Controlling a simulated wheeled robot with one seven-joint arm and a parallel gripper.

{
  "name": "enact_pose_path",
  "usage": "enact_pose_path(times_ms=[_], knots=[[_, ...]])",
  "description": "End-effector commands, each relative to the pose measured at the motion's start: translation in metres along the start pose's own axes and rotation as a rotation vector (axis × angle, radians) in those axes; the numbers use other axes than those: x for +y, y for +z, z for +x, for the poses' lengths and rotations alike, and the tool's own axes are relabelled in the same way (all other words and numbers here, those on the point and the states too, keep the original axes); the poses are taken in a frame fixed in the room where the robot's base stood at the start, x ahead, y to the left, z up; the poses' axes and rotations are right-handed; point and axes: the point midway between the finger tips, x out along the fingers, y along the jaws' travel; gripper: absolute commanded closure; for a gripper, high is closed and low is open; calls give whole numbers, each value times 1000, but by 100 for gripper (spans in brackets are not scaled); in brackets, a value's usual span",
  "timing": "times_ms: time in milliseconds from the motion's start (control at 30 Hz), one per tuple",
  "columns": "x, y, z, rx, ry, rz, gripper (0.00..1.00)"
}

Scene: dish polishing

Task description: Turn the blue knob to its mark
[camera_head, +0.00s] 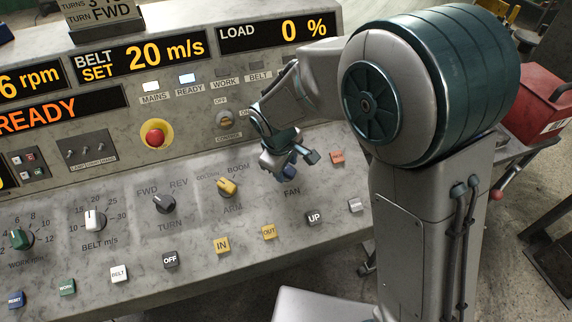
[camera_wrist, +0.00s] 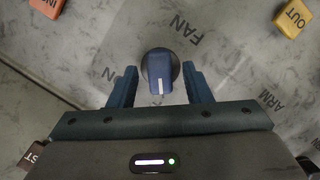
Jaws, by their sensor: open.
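The blue knob (camera_wrist: 158,72) is in the upper middle of the wrist view, on the grey panel by the word FAN. A pale line on it points down in that view, toward my gripper. My gripper (camera_wrist: 160,88) is open, with one blue finger on each side of the knob and a gap visible at both sides. I cannot tell how far the fingertips are above the panel. In the head view my gripper (camera_head: 296,160) is over the FAN label, and it hides most of the knob. I cannot make out the knob's mark.
A yellow knob (camera_head: 227,187) and a black knob (camera_head: 163,203) stand to the left. A red emergency button (camera_head: 155,136) sits on the upright panel.

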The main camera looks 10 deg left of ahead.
Motion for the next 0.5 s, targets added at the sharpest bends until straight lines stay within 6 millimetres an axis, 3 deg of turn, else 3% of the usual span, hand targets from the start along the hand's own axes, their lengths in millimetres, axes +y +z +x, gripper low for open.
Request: enact_pose_path(times_ms=[167, 333, 500], knots=[[0, 0, 0, 0, 0, 0, 55], [0, 0, 0, 0, 0, 0, 97], [0, 0, 0, 0, 0, 2, 100]])
